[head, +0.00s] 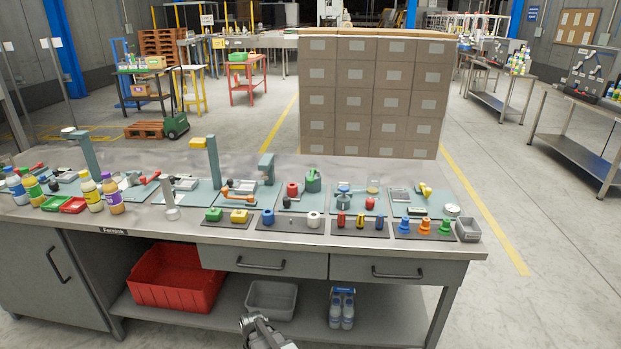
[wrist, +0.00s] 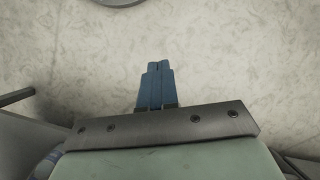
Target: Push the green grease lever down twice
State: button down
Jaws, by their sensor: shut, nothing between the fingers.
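A workbench (head: 190,232) carries a row of fixtures on grey-green plates in the head view. A dark green pot-like fixture (head: 313,181) stands near the middle back of the bench. It is too small to tell whether it carries the green grease lever, and I cannot pick that lever out for sure. My gripper (wrist: 158,65) shows in the wrist view with its two blue fingers shut together and nothing between them. Only a pale mottled surface lies beyond the fingertips there, and no lever shows. A grey part of my arm shows at the bottom of the head view, away from the fixtures.
Colored bottles (head: 91,191) stand at the bench's left. Green and yellow blocks, a row of small tools and colored cones (head: 423,228) line its front. A grey bin (head: 468,229) sits at the right end. A red crate (head: 175,277) is on the lower shelf. Stacked cartons (head: 372,95) stand behind.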

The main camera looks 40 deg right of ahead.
jog(key=w+d+r+m+t, duration=0.1)
jog(key=w+d+r, duration=0.5)
jog(key=r, duration=0.4)
jog(key=w+d+r+m+t+y, duration=0.1)
jog(key=w+d+r+t, duration=0.1)
jog(key=w+d+r, duration=0.4)
jog(key=w+d+r+m+t, duration=0.1)
jog(key=w+d+r, duration=0.5)
jog(key=r, duration=0.9)
jog(key=shift+w+d+r+t, duration=0.3)
jog(key=shift+w+d+r, duration=0.1)
jog(key=shift+d, duration=0.1)
notch_tip(320, 180, up, 24)
jog(key=n+t, duration=0.1)
jog(key=t, duration=0.6)
send_over(312, 175)
jog(key=s, duration=0.2)
jog(key=shift+a+r+y, duration=0.15)
jog(key=shift+a+y, duration=0.25)
jog(key=shift+a, duration=0.1)
jog(key=shift+s+a+f, duration=0.15)
jog(key=shift+s+f, duration=0.05)
jog(key=shift+f, duration=1.25)
jog(key=shift+s+a+f, duration=0.15)
jog(key=shift+a+f, duration=0.05)
jog(key=shift+f, duration=1.25)
jog(key=shift+s+a+f, duration=0.15)
jog(key=shift+s+f, duration=0.05)
jog(key=shift+f, duration=1.25)
jog(key=shift+f, duration=0.2)
